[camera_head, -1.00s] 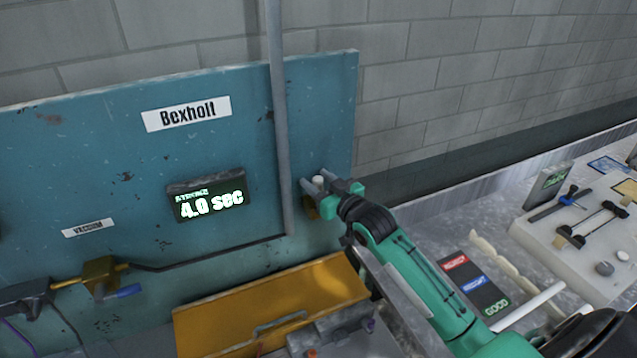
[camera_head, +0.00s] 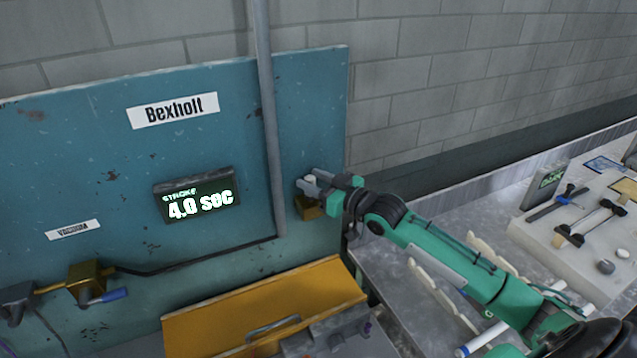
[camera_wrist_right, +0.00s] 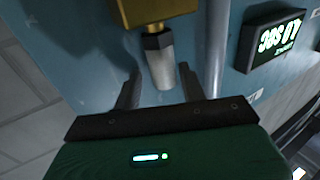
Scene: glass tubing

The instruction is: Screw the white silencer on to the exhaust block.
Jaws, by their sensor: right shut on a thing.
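The white silencer (camera_wrist_right: 162,70) is a pale cylinder with a dark hex collar. In the wrist view its collar end meets a short brass stub on the brass exhaust block (camera_wrist_right: 160,10); I cannot tell how far the thread is engaged. In the head view the silencer (camera_head: 311,179) stands just above the exhaust block (camera_head: 308,208), at the right side of the teal panel. My right gripper (camera_head: 316,186) is shut on the silencer, its fingers partly hiding it. The wrist view shows the two right gripper fingers (camera_wrist_right: 160,85) on either side of it. My left gripper is not in view.
A grey vertical pipe (camera_head: 268,120) runs close left of the block. The teal panel (camera_head: 215,130) carries a lit display (camera_head: 197,196) reading 4.0 sec. A yellow tray (camera_head: 260,305) lies below. The bench (camera_head: 395,285) on the right holds a pale fixture board (camera_head: 590,240).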

